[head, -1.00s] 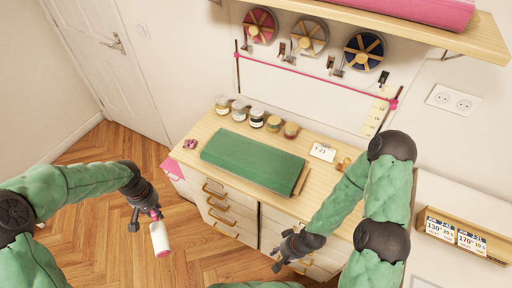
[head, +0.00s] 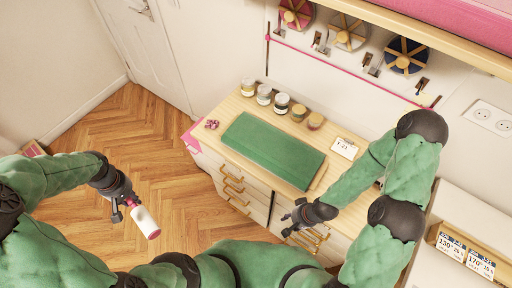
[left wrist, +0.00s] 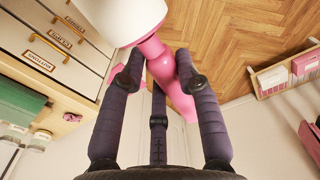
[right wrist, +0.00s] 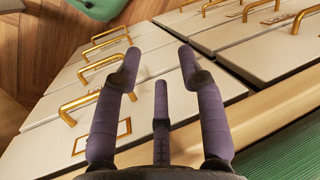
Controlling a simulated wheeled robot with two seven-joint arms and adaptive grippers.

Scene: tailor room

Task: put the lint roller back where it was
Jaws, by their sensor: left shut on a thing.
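The lint roller (head: 145,221) has a white roll and a pink handle. My left gripper (head: 122,202) is shut on its handle and holds it in the air over the wooden floor, left of the cabinet. In the left wrist view the white roll (left wrist: 115,14) is at the top and the pink handle (left wrist: 172,68) lies between the fingers. My right gripper (head: 290,222) is in front of the cabinet drawers. In the right wrist view its fingers (right wrist: 160,62) are spread apart with nothing between them.
The cabinet (head: 240,165) has gold-handled drawers. On its top lie a green cloth block (head: 272,150), several jars (head: 282,104) and a small card (head: 344,147). A pink item (head: 192,134) hangs at its left corner. In the left wrist view a wooden rack (left wrist: 284,74) stands on the right.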

